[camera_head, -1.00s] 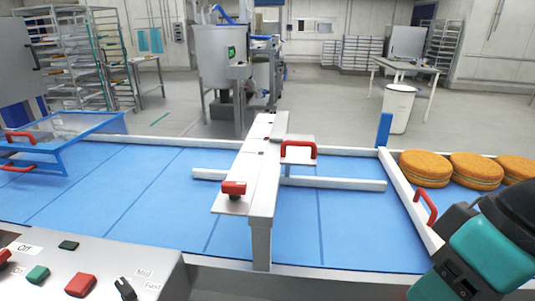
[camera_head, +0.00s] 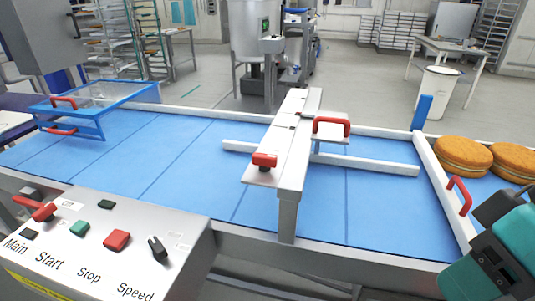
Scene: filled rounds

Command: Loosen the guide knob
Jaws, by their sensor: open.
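The red guide knob (camera_head: 264,161) sits on the near left end of the grey bracket (camera_head: 284,150) that spans the blue conveyor. A red handle (camera_head: 332,126) stands on a small plate on the bracket's right side. White guide rails (camera_head: 368,164) lie across the belt below the bracket. My arm shows at the lower right in teal and black, well right of the knob.
A control panel (camera_head: 110,248) with switches and buttons stands at the lower left. A blue-framed clear guard (camera_head: 95,105) covers the belt's far left. Filled rounds (camera_head: 463,155) lie beyond the right rail, which carries a red handle (camera_head: 459,195). The belt (camera_head: 190,160) is otherwise clear.

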